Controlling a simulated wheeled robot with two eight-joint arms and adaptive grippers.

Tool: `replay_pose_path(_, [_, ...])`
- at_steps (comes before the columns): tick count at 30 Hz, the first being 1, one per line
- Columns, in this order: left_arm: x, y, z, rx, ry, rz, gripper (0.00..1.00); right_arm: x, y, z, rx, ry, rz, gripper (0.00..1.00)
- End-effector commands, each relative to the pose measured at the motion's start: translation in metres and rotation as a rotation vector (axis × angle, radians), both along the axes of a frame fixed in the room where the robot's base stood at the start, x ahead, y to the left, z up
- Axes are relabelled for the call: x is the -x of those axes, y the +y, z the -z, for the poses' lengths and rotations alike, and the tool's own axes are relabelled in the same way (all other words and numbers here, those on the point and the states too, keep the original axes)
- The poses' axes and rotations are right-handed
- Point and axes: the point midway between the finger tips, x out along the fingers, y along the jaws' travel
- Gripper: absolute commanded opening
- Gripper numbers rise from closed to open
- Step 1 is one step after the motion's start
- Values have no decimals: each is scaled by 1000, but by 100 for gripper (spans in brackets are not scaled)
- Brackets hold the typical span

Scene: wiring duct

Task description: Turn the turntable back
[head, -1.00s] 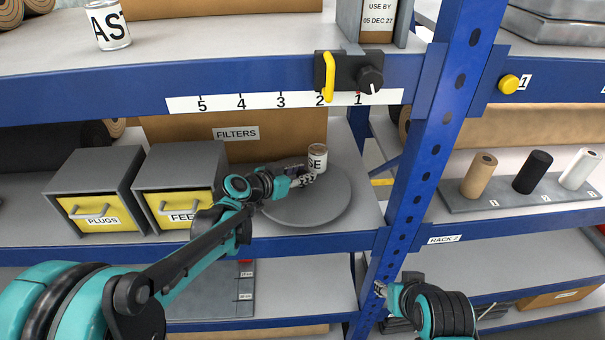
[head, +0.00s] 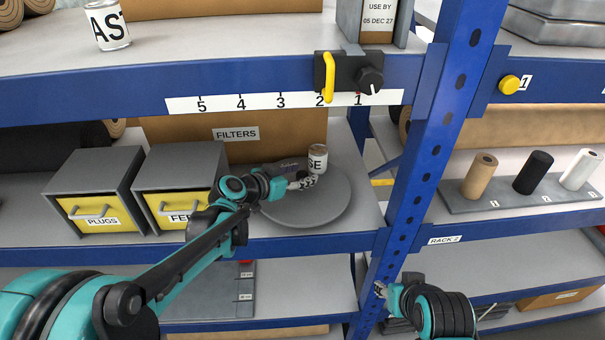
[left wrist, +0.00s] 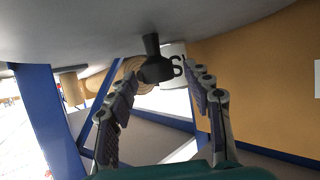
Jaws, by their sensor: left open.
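The grey round turntable (head: 325,205) sits on the middle shelf, with a white labelled can (head: 318,158) upright near its back. The left wrist view looks upside down, with the turntable's surface (left wrist: 90,20) along the top. A black knobbed peg (left wrist: 154,60) projects from it, and the can (left wrist: 174,62) is behind the peg. My left gripper (head: 304,183) is low over the turntable, in front of the can. In the wrist view its fingers (left wrist: 160,100) are open, with the peg between and beyond their tips. My right gripper (head: 380,290) is by the blue post; its jaws are too small to read.
Two grey bins with yellow fronts, PLUGS (head: 95,215) and FEE… (head: 170,205), stand left of the turntable. A FILTERS box (head: 285,133) is behind it. The blue post (head: 425,140) stands to the right. The upper shelf's edge (head: 130,100) runs above.

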Motion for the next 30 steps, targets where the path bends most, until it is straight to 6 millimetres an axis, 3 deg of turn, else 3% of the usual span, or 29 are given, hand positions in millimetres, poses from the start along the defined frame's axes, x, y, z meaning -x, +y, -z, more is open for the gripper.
replay_pose_path(15, [71,58,-38,0,0,-3,51,0,0,0,0,0,0,40])
replay_pose_path(30, [81,62,-41,-2,6,-2,51,0,0,0,0,0,0,40])
